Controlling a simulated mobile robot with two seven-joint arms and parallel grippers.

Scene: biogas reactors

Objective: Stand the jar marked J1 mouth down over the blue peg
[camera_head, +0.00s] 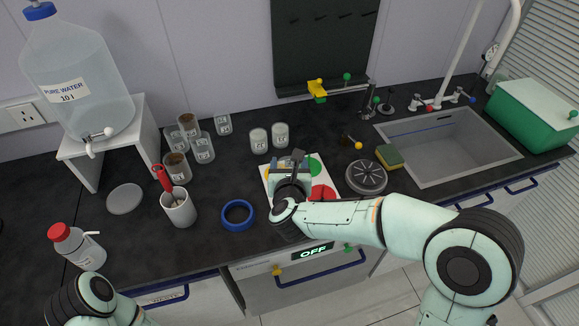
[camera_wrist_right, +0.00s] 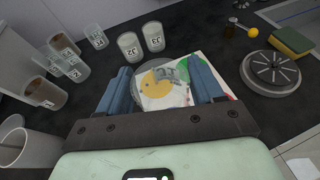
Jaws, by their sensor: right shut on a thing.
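My right gripper (camera_head: 289,172) is over the white card with coloured circles. In the wrist view the right gripper (camera_wrist_right: 166,82) is shut on a clear, round-rimmed glass jar (camera_wrist_right: 174,92). The card shows through and beyond the jar. Two pale jars (camera_head: 258,140) (camera_head: 280,135) stand upright behind the card, and one is marked J2 in the wrist view (camera_wrist_right: 154,36). I cannot make out a blue peg. My left forearm shows at the bottom left, but its gripper does not.
Several labelled beakers (camera_head: 203,148) stand to the left. A tool cup (camera_head: 179,208), a blue ring (camera_head: 238,214) and a red-capped bottle (camera_head: 76,246) are at the front left. A grey disc (camera_head: 366,177), a sponge (camera_head: 389,156) and a sink (camera_head: 450,146) lie to the right.

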